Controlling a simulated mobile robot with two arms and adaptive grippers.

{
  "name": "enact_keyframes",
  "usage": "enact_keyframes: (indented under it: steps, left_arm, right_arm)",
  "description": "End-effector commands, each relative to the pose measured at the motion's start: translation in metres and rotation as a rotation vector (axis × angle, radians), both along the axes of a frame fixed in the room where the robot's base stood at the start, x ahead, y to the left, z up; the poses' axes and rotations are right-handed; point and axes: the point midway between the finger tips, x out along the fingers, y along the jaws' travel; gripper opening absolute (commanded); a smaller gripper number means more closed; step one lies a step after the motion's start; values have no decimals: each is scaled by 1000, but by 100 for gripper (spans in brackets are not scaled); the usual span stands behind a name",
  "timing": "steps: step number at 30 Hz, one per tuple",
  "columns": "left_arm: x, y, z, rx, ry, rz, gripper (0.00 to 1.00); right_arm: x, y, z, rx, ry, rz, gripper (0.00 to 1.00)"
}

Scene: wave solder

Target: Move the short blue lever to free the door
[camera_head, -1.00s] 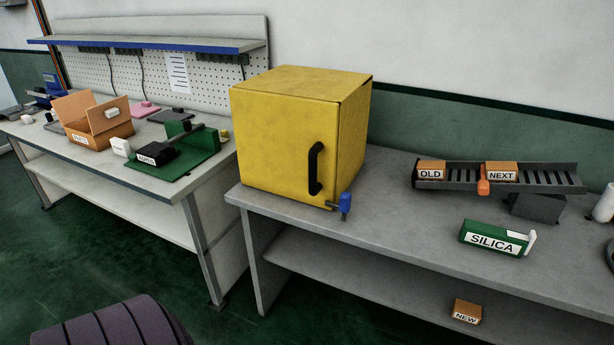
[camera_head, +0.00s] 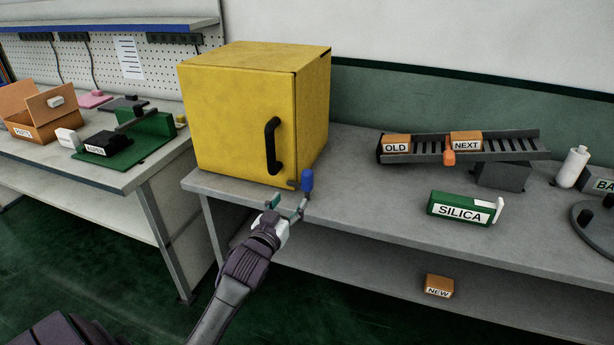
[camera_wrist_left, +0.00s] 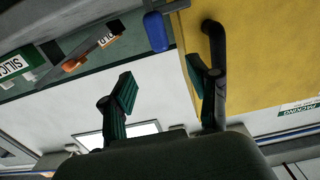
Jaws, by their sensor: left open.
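The yellow box (camera_head: 240,115) has a closed-looking door with a black handle (camera_head: 272,145). The short blue lever (camera_head: 307,180) stands roughly upright at the door's lower right corner. It also shows in the left wrist view (camera_wrist_left: 155,31) as a rounded blue end. My left gripper (camera_head: 288,206) is open and empty at the bench's front edge, just below and in front of the lever. In the wrist view its two fingers (camera_wrist_left: 162,86) are spread, with the blue end beyond the gap between them. I cannot tell whether a finger touches the lever. My right gripper is not in view.
The grey bench (camera_head: 370,205) is clear just right of the lever. A green SILICA box (camera_head: 462,208) and a rack (camera_head: 520,146) with OLD and NEXT boxes stand further right. An orange NEW box (camera_head: 438,286) lies on the lower shelf. Another workbench (camera_head: 150,165) stands left.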

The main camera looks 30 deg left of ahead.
Motion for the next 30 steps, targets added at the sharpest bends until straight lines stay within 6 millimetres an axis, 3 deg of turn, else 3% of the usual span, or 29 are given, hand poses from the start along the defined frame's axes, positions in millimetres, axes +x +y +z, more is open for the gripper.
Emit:
enact_keyframes:
  steps: [5, 19, 24, 30]
  left_arm:
    - [18, 5, 8, 1, -14, 1, 60]
    - [109, 27, 7, 2, -12, 2, 60]
    - [127, 31, 6, 2, -11, 1, 60]
    - [133, 32, 6, 2, -11, 0, 60]
  right_arm:
    - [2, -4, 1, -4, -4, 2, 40]
    - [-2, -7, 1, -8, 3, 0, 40]
    - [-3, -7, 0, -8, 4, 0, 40]
    - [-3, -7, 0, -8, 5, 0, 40]
